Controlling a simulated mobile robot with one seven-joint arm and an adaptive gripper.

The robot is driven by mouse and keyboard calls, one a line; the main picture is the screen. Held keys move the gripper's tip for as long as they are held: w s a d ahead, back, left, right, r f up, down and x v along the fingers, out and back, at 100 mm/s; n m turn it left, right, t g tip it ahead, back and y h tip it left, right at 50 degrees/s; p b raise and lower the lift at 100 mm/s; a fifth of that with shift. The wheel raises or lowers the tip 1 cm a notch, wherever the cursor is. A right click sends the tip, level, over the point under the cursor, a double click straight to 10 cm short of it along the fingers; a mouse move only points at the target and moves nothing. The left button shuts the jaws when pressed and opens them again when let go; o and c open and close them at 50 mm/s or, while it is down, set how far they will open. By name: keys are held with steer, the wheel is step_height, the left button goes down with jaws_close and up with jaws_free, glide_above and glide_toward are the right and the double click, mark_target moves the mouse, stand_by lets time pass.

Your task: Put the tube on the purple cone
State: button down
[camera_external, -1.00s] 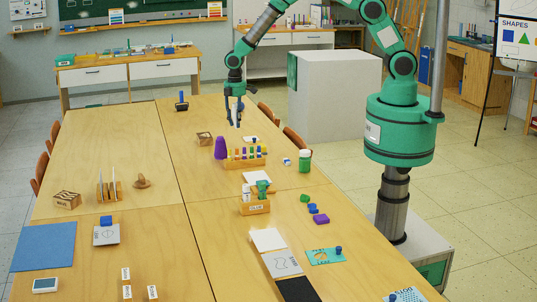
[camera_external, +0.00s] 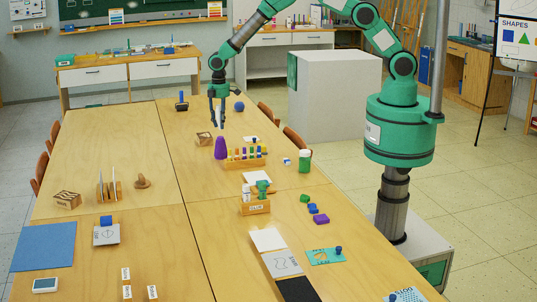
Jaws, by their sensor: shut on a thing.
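My green gripper (camera_external: 217,97) hangs above the far part of the long table, pointing down. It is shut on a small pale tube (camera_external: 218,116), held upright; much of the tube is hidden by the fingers. The purple cone (camera_external: 220,148) stands upright on the table. In the picture the tube is above the cone and nearly in line with it. It looks apart from the cone, but the depth between them is hard to tell.
A rack of coloured pegs (camera_external: 245,160) stands just right of the cone. A small wooden box (camera_external: 204,139) is left of it. A blue ball (camera_external: 239,106) and a blue-handled thing (camera_external: 182,102) lie farther back. The table left of the cone is mostly clear.

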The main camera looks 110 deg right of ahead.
steer(key=shift+f, duration=1.7)
steer(key=shift+f, duration=0.15)
steer(key=c, duration=1.4)
jaws_free()
steer(key=shift+r, duration=0.2)
step_height(320, 180, up, 12)
steer(key=shift+d+f, duration=0.1)
